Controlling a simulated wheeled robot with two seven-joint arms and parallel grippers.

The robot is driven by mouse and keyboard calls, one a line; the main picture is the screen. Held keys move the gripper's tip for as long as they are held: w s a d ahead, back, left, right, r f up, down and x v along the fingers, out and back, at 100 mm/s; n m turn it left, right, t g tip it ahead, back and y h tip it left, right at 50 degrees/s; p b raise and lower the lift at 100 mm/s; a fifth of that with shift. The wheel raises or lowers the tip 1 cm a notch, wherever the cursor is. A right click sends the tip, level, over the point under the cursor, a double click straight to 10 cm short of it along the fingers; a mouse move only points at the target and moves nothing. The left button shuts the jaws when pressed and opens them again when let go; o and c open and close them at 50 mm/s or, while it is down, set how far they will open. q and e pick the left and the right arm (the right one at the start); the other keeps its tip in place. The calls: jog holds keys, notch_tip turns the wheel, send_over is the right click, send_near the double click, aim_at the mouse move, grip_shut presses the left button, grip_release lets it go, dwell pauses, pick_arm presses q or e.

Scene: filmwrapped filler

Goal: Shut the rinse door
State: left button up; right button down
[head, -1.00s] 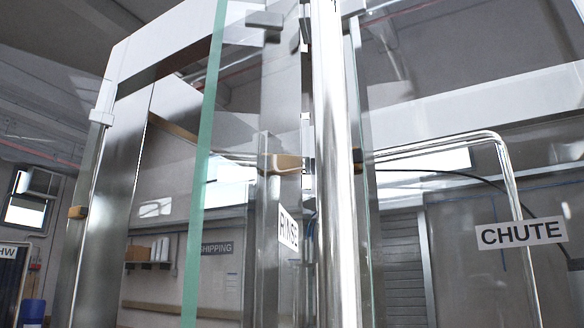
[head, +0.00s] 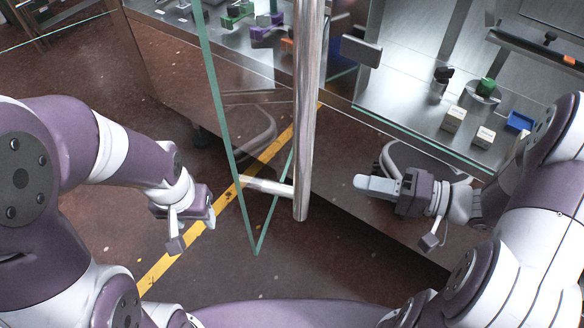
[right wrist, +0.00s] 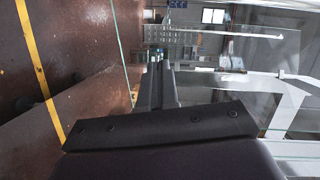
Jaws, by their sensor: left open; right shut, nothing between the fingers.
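The rinse door (head: 238,110) is a clear glass panel with green edges and a tall steel bar handle (head: 309,110). It stands ajar in the head view, its lower corner jutting out towards me over the floor. Its label is out of the picture. My right gripper (head: 365,185) is shut and empty, to the right of the handle's lower end and apart from it. In the right wrist view its fingers (right wrist: 157,88) point away from the dark gripper body. My left gripper (head: 192,230) is open and empty, left of the door's lower corner.
Behind the glass is a steel worktop (head: 410,88) with small boxes (head: 453,119), a blue tray (head: 519,122) and green and purple parts (head: 266,27). A fixed glass edge (head: 420,138) runs along the right. Open floor with a yellow line (head: 160,268) lies at the left.

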notch_tip(320, 180, up, 2)
jog(key=s+y, duration=0.1)
jog(key=y, duration=0.1)
jog(key=m+p, duration=0.1)
jog(key=p, duration=0.1)
send_near(275, 162)
jog(key=x, duration=0.5)
jog(key=shift+s+a+r, duration=0.1)
jog(key=shift+a+r, duration=0.15)
jog(key=shift+r, duration=0.1)
jog(key=shift+w+a+f, duration=0.1)
jog(key=shift+w+a, duration=0.1)
jog(key=shift+a, duration=0.5)
